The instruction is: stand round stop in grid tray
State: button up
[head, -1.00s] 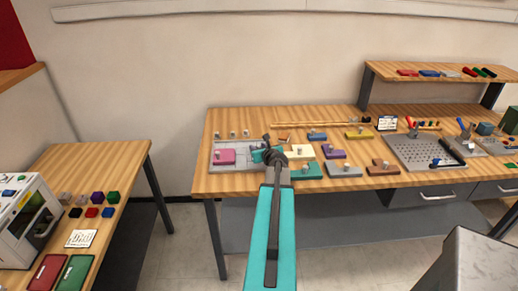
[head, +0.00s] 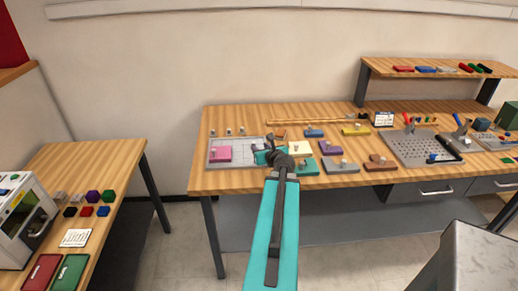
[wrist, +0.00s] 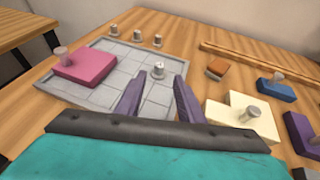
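The grid tray (head: 245,143) lies at the left end of the workbench; its pale gridded floor (wrist: 98,92) fills the left of the wrist view. A small metal round stop (wrist: 158,70) stands upright on the tray, towards its back right. My gripper (wrist: 156,78) is open. Its two purple fingers are spread with the stop between and just beyond their tips, with gaps at both sides. In the head view my gripper (head: 264,156) is over the tray's right side, and my wrist hides the stop there. A pink block with a peg (wrist: 84,68) sits on the tray's left part.
Three more metal stops (wrist: 137,38) stand in a row behind the tray. Right of it are a cream block with a peg (wrist: 243,115), an orange-brown block (wrist: 217,68), a blue block (wrist: 277,88) and a purple block (wrist: 302,130). A long wooden rod (wrist: 255,62) lies behind them.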

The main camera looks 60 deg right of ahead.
jog(key=shift+s+a+r, duration=0.15)
jog(key=shift+s+a, duration=0.25)
jog(key=shift+r+p, duration=0.25)
jog(key=shift+p, duration=0.3)
jog(key=p+v, duration=0.2)
jog(key=p, duration=0.3)
jog(key=shift+s+a+p, duration=0.1)
jog(key=shift+s+p, duration=0.15)
jog(key=shift+p, duration=0.35)
